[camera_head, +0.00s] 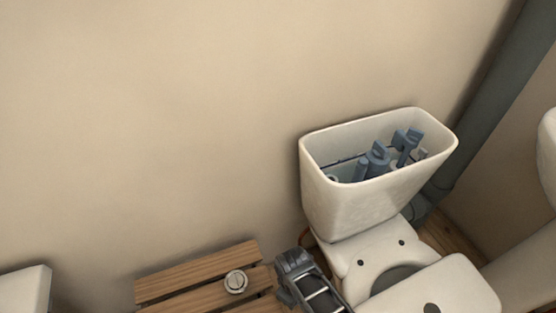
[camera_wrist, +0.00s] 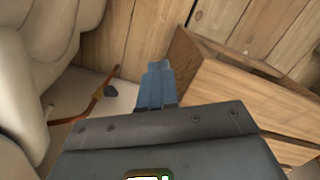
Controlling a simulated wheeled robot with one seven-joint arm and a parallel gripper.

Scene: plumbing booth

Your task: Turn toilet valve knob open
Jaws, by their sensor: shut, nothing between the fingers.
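The toilet (camera_head: 345,210) stands against the wall at the right in the head view, with its tank open on top. In the wrist view, a small dark blue-grey valve knob (camera_wrist: 105,92) sits on a thin copper-orange pipe (camera_wrist: 84,113) beside the pale toilet body (camera_wrist: 35,75). My gripper (camera_wrist: 158,68) is shut and empty, its blue-grey fingers apart from the knob and to its right in the picture. In the head view my dark wrist hangs left of the toilet; the knob and fingertips cannot be made out there.
A slatted wooden bench or crate (camera_head: 195,277) stands left of the toilet, with a round metal button (camera_head: 236,282) on top. Its wooden side (camera_wrist: 235,90) is close to the right of my fingers. A thick grey pipe (camera_head: 490,95) runs behind the tank. Wooden floor shows beyond.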

